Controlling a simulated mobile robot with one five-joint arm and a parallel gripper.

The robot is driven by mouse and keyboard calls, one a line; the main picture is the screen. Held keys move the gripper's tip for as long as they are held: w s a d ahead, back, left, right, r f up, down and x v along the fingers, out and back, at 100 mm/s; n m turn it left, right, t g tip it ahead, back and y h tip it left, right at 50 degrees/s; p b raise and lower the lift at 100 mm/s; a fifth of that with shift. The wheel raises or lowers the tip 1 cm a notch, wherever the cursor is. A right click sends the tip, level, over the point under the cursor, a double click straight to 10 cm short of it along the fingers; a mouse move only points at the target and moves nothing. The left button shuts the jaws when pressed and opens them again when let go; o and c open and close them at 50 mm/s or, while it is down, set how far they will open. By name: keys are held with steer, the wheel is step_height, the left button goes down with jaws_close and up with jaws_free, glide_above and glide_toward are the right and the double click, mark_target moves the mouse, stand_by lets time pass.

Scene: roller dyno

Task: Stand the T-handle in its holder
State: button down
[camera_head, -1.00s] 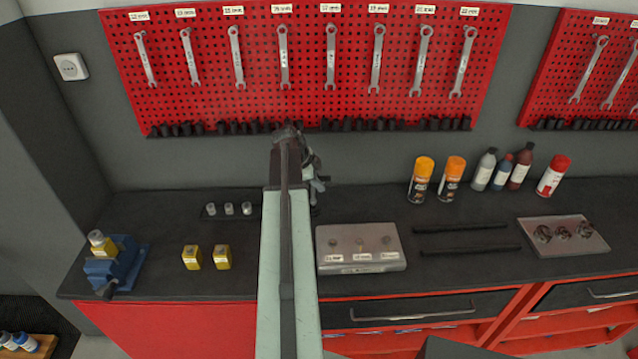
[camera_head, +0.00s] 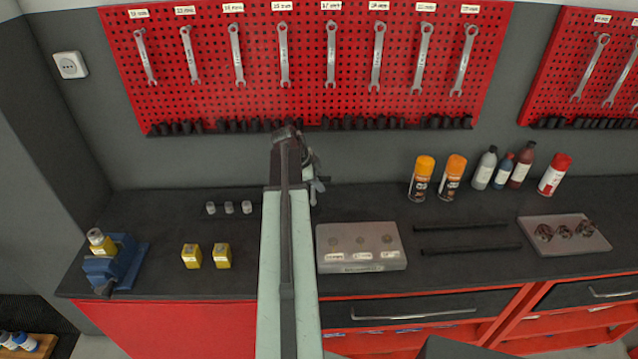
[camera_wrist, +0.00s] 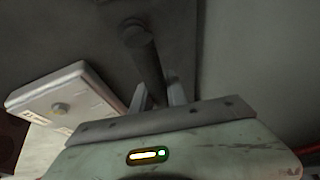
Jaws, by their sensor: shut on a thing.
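My gripper (camera_wrist: 157,92) is shut on a dark rod, which I take to be the T-handle (camera_wrist: 146,58). In the wrist view the rod rises between the two fingers and ends in a thicker, rounded dark part. In the head view my gripper (camera_head: 316,184) is above the back of the bench, and my arm hides much of it and the T-handle. A pale grey block (camera_head: 342,262) with three round spots and labels lies right of my arm; it also shows at the left of the wrist view (camera_wrist: 62,84). I cannot tell whether it is the holder.
Two yellow blocks (camera_head: 191,256) and three small grey cylinders (camera_head: 229,208) lie left of my arm. A blue vise (camera_head: 112,268) is at the far left. The red pegboard (camera_head: 300,100) rises behind.

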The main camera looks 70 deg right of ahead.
steer(key=shift+f+b, duration=0.65)
steer(key=shift+f, duration=0.1)
steer(key=c, duration=1.2)
jaws_free()
steer(key=shift+r, duration=0.1)
steer(key=shift+c, duration=0.2)
steer(key=o, duration=1.2)
steer(key=shift+o, duration=0.2)
steer(key=shift+r, duration=0.1)
steer(key=p+v, duration=0.6)
steer(key=shift+w+a+r, duration=0.2)
steer(key=shift+r, duration=0.15)
steer(key=shift+s, duration=0.1)
